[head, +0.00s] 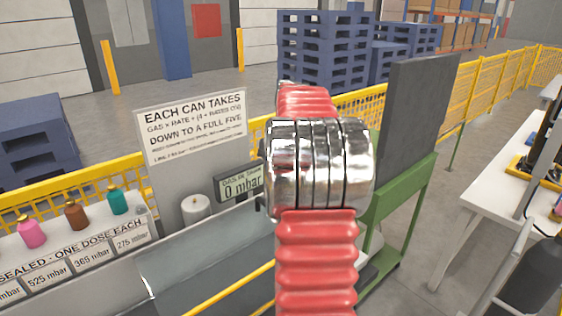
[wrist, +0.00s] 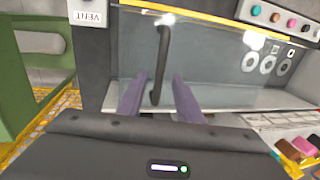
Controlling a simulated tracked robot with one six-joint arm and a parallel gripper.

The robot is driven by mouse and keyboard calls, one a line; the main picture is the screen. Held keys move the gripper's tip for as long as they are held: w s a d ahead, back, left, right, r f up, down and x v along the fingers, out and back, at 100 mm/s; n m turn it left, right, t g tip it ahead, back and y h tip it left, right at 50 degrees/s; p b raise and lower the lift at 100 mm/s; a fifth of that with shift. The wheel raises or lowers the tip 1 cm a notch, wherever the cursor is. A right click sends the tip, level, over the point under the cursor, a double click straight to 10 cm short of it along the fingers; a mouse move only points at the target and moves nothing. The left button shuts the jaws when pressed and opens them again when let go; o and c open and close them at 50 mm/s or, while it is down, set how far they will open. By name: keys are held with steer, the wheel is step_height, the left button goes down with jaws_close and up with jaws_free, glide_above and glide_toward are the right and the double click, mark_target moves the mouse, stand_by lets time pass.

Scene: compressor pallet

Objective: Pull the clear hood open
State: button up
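The clear hood (wrist: 215,70) fills the upper part of the wrist view as a see-through panel with a yellow edge strip along its top. A dark bar handle (wrist: 163,45) stands out on it. My gripper (wrist: 160,76) is open, its two purple fingers apart, one on each side of the handle's lower part. I cannot tell whether either finger touches the bar. In the head view part of the clear hood (head: 205,250) shows at the lower middle, and my red and chrome arm hides the gripper and handle.
A display reading 0 mbar (head: 240,184) and a white sign (head: 192,125) stand behind the hood. Several colored cans (head: 75,214) line a shelf at left. A green frame with a dark panel (head: 415,110) stands right of my arm. A VENT label (wrist: 88,13) shows in the wrist view.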

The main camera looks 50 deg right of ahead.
step_height(320, 180, up, 9)
steer(key=d, duration=0.2)
steer(key=shift+s+r, duration=0.15)
stand_by(0.7)
step_height(320, 180, down, 6)
steer(key=m+h, duration=0.1)
steer(key=m, duration=0.2)
steer(key=a+f+t+h, duration=0.1)
steer(key=a+f+h, duration=0.1)
steer(key=a, duration=0.9)
steer(key=s+a+f+n+t, duration=0.1)
steer(key=s+a, duration=0.4)
steer(key=a, duration=1)
steer(key=s+a+f+n+t, duration=0.1)
steer(key=s+a+n+t, duration=0.2)
steer(key=a, duration=1.1)
steer(key=shift+s+a+n+y, duration=0.4)
steer(key=shift+s+n, duration=0.2)
steer(key=shift+s, duration=0.3)
